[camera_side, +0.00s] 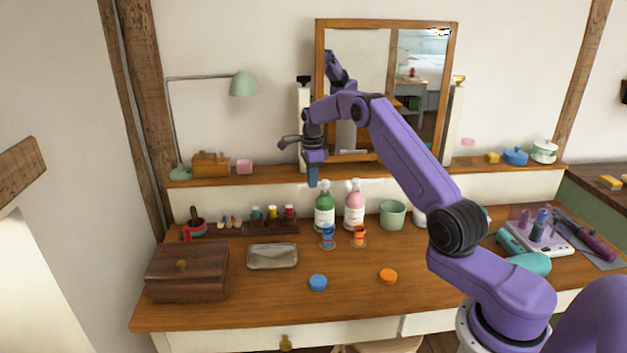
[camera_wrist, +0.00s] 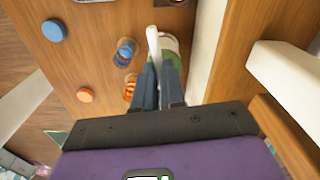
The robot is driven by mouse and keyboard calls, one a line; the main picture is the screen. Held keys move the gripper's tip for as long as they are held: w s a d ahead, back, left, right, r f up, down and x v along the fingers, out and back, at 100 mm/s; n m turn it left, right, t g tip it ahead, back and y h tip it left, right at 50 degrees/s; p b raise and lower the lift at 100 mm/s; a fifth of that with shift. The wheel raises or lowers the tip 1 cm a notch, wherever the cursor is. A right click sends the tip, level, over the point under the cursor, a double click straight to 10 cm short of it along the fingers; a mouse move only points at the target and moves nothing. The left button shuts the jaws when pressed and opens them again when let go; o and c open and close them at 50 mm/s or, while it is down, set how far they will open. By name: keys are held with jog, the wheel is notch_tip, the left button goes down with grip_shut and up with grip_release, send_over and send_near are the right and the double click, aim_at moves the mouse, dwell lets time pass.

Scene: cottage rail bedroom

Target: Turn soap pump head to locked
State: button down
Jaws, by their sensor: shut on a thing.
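The green soap bottle (camera_side: 324,213) with a white pump head stands upright on the desk below the mirror. In the wrist view the white pump head (camera_wrist: 153,42) points up the picture, away from my fingers, with the green bottle (camera_wrist: 178,62) beneath it. My gripper (camera_side: 312,184) points down at the top of the green bottle. In the wrist view my gripper (camera_wrist: 160,68) has its two fingers close together, shut on the pump head. The fingers hide the gripped part and the locked mark, if any.
A pink pump bottle (camera_side: 355,207) stands close to the right of the green one. Blue and orange glass-like cups (camera_side: 328,238) stand just in front. A metal tray (camera_side: 272,256) and wooden box (camera_side: 187,272) lie left. The shelf edge (camera_side: 250,180) runs behind.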

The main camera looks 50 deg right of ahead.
jog(key=shift+w+d+m, duration=0.25)
jog(key=shift+w+m, duration=0.05)
jog(key=shift+m, duration=0.7)
jog(key=c, duration=1.2)
grip_release()
jog(key=shift+r, duration=0.1)
notch_tip(320, 180, up, 12)
